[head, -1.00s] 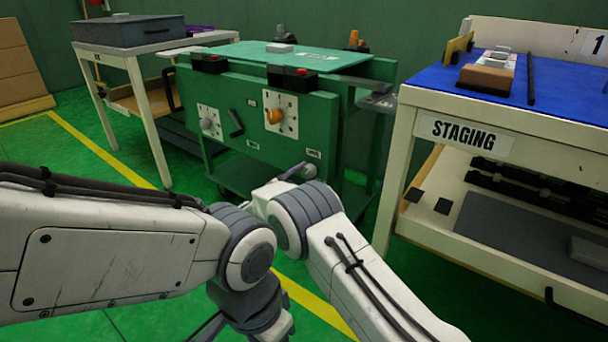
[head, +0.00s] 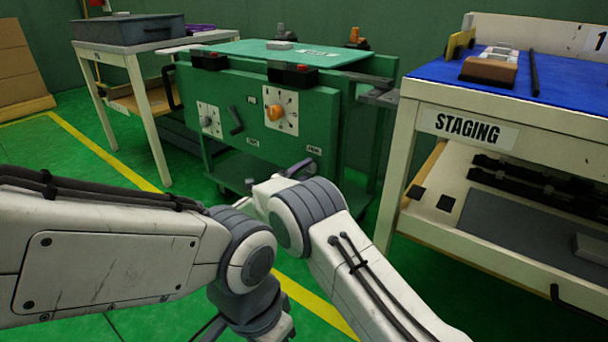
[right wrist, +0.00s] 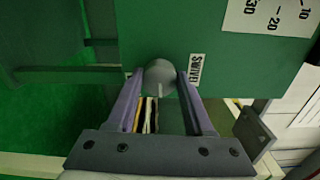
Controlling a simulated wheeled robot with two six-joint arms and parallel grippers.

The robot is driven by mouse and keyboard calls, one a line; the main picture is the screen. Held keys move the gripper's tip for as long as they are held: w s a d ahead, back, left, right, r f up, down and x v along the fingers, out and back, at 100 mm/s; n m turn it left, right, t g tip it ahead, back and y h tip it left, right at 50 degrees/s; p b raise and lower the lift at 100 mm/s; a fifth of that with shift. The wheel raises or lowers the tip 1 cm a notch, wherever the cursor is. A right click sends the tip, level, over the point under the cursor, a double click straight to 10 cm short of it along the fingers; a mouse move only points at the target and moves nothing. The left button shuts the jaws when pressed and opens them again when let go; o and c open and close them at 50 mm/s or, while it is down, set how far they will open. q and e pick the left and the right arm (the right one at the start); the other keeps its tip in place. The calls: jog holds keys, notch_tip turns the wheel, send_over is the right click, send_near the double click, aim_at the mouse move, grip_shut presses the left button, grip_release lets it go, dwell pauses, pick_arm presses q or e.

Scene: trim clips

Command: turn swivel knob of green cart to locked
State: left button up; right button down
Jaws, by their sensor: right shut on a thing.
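The green cart (head: 225,145) stands ahead, its front panel facing me. Its swivel knob (right wrist: 160,78) is a round grey knob low on the panel, beside a sideways "SWIVEL" label (right wrist: 195,70) in the right wrist view. A pale line on it points toward my gripper. My right gripper (right wrist: 160,88) has its two purple-grey fingers on either side of the knob, shut on it. In the head view my right gripper (head: 299,168) is mostly hidden behind its wrist. My left gripper (head: 280,328) hangs low at the bottom edge, its fingers out of clear sight.
An orange knob (head: 275,113) on a white dial plate, a black lever (head: 236,121) and a grey knob (head: 207,122) sit higher on the panel. The staging table (head: 405,150) stands close on the right. A white table (head: 150,125) stands behind left.

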jog(key=shift+s+a+f+m, duration=0.1)
jog(key=shift+a+m, duration=0.1)
jog(key=shift+m, duration=0.3)
jog(key=shift+c, duration=1.4)
grip_release()
jog(key=shift+d, duration=0.1)
